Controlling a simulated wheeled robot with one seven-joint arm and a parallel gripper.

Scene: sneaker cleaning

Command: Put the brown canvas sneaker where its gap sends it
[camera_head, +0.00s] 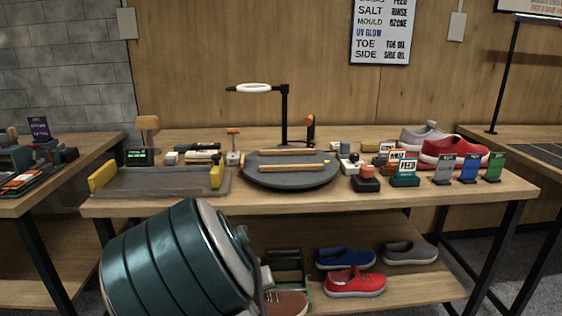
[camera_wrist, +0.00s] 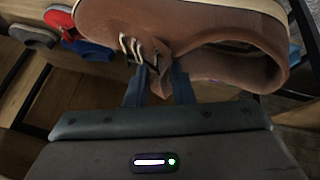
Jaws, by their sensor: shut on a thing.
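The brown sneaker (camera_head: 283,303) shows at the bottom of the head view, partly cut off by the frame and by my arm. In the wrist view the brown sneaker (camera_wrist: 200,35) fills the top, with a pale sole and light laces. My gripper (camera_wrist: 160,85) is shut on it near the laces and tongue, and the shoe hangs in front of the fingers. In the head view my fingers are hidden behind my arm. A wall sign (camera_head: 381,32) lists words such as salt, mould, toe and side; its top is cut off.
The workbench (camera_head: 230,228) carries a dark round turntable (camera_head: 290,178), a grey tray with yellow ends (camera_head: 152,182), a red button (camera_head: 366,172) and several small signs. Grey and red shoes stand at its back right. Blue (camera_head: 345,258), red (camera_head: 354,282) and grey shoes (camera_head: 409,252) sit on the lower shelf.

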